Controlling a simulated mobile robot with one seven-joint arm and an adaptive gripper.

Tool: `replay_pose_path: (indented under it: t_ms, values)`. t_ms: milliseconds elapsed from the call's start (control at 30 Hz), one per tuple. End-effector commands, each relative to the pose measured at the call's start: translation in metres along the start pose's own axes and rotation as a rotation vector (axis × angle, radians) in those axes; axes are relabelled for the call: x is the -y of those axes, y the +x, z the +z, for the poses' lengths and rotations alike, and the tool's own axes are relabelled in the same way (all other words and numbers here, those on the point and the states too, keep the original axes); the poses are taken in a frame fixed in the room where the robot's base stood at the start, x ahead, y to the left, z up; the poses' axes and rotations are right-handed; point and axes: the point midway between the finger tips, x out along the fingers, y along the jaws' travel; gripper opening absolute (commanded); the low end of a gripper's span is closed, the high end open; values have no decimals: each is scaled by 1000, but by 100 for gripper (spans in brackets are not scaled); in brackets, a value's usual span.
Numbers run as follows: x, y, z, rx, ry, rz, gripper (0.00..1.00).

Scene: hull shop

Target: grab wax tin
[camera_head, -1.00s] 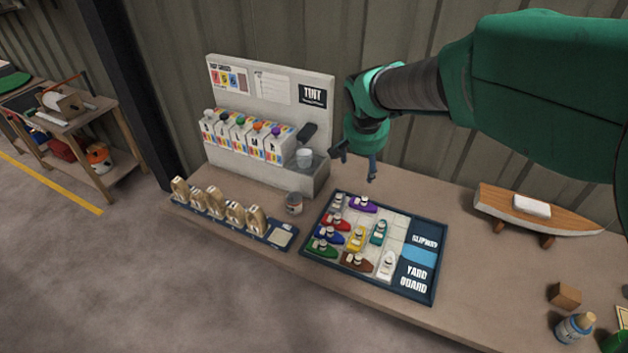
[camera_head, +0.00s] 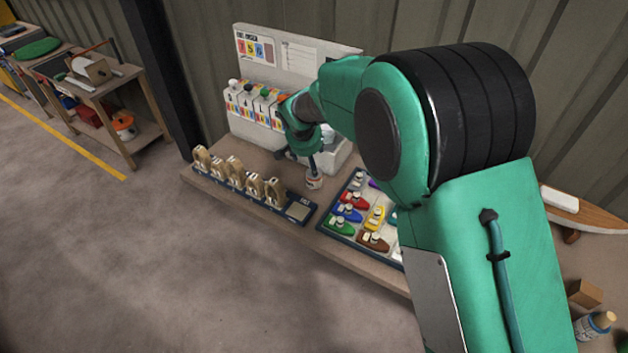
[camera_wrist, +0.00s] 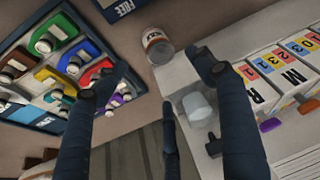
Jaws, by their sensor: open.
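A small round tin with a pale top and a brown-and-white label (camera_head: 313,181) stands on the bench between the rack of figures and the yard board. In the wrist view the tin (camera_wrist: 158,47) shows ahead of the gap between the fingertips, near the white dispenser's corner; its label is too small to read surely. My gripper (camera_head: 300,158) is above and just behind the tin, fingers pointing down. One finger overlaps the tin's upper edge in the head view. In the wrist view my gripper (camera_wrist: 162,72) is open, with nothing between its fingers.
The white tint dispenser (camera_head: 345,152) with bottles stands close behind the tin. The yard board (camera_head: 328,232) with toy boats lies right, partly hidden by my arm. A rack of wooden pieces (camera_head: 298,209) lies front left. A jar (camera_head: 594,325) and a wooden block (camera_head: 585,293) sit far right.

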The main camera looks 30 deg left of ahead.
Motion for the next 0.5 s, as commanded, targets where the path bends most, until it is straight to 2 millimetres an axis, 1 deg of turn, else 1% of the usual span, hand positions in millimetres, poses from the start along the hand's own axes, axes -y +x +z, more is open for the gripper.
replay_pose_path:
  t_ms: [167, 267, 367, 500]
  values:
    - [0, 0, 0, 0, 0, 0, 69]
    - [-1, 4, 0, 1, 0, 0, 69]
    - [-1, 11, 0, 0, 0, 0, 69]
    - [-1, 30, 1, 1, 0, 1, 69]
